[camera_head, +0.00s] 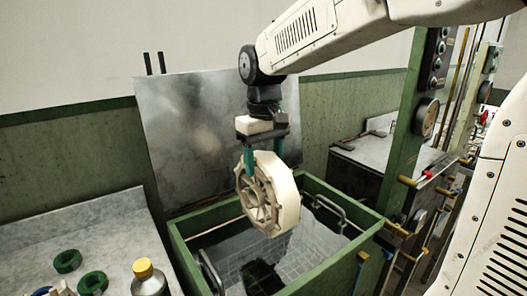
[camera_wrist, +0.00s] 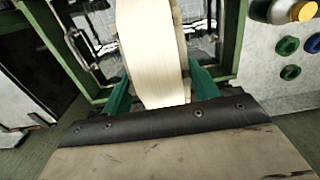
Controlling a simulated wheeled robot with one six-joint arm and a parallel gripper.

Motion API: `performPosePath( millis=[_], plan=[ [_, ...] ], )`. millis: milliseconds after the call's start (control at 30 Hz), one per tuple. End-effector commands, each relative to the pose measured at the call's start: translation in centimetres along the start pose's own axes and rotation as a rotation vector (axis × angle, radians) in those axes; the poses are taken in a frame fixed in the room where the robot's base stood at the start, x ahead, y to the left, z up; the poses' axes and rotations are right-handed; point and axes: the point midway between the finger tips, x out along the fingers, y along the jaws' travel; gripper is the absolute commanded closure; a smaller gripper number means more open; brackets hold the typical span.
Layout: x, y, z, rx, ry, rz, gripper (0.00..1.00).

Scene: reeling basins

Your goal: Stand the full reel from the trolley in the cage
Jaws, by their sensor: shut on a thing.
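My gripper (camera_head: 262,165) is shut on a full reel (camera_head: 284,193), a pale spoked wheel wound with cream thread. The reel hangs upright from the green fingers, above a green-framed basin (camera_head: 190,246). In the wrist view the reel (camera_wrist: 150,50) sits between the two green fingers (camera_wrist: 161,95), its wound face towards the camera. A wire cage (camera_head: 308,242) with grey handles shows inside the basin, below the reel and apart from it as far as I can tell. The reel hides part of the cage. I cannot make out a trolley.
A grey counter (camera_head: 85,234) at the left holds green rings (camera_head: 67,261) and a yellow-capped bottle (camera_head: 149,278). A metal sheet (camera_head: 190,130) stands behind the basin. A green post (camera_head: 402,130) with gauges and brass pipes rises at the right.

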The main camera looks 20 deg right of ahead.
Motion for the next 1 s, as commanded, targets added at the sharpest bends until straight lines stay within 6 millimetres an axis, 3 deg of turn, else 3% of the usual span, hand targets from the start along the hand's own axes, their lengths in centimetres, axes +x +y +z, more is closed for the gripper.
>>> performPosePath(
  millis=[1000],
  plan=[
    [12.3, 0.1, -0.1, 0.001, -0.002, 0.0, 0.67]
  ],
)
